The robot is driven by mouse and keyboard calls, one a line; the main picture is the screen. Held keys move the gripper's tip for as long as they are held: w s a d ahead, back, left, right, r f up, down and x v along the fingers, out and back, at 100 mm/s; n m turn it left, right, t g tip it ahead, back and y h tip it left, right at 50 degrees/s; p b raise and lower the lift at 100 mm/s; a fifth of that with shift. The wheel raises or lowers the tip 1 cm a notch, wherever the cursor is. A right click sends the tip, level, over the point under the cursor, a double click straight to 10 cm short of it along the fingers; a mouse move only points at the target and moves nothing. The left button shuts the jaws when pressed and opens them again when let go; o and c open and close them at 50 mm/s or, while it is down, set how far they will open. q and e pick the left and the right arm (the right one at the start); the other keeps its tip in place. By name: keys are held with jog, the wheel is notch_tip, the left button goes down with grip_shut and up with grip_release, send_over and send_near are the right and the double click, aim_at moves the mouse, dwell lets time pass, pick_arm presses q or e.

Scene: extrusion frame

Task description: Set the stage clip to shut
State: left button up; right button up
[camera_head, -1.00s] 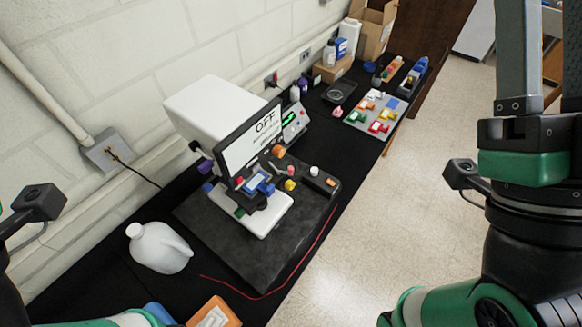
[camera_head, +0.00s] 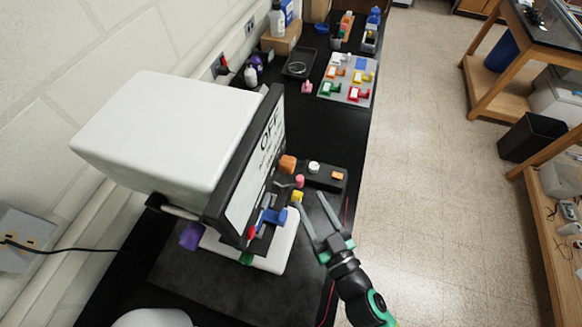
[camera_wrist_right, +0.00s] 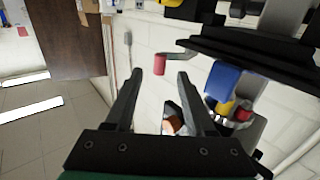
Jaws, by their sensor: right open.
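The white bench instrument (camera_head: 165,125) has a dark screen frame and a display reading OFF. Its small stage, with a blue part (camera_head: 272,214), sits below the display. A short grey lever with a pink-red knob (camera_head: 299,181) sticks out beside the stage; I take it to be the stage clip, but cannot tell how it is set. In the right wrist view the red knob (camera_wrist_right: 160,64) shows ahead, near the gap between the fingertips. My right gripper (camera_head: 314,203) is open and empty, beside the stage, its tips near a yellow knob (camera_head: 296,196). My left gripper is not in view.
An orange knob (camera_head: 287,164) and a black control box (camera_head: 322,177) with white and orange buttons sit close by. A grey tray (camera_head: 347,83) of coloured clips lies farther back. A red cord (camera_head: 329,303) runs along the table's front edge. Open floor is at right.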

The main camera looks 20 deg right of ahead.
jog(key=w+p, duration=0.1)
jog(key=w, duration=0.9)
jog(key=shift+w, duration=0.15)
jog(key=shift+r, duration=0.1)
jog(key=shift+c, duration=0.3)
grip_shut()
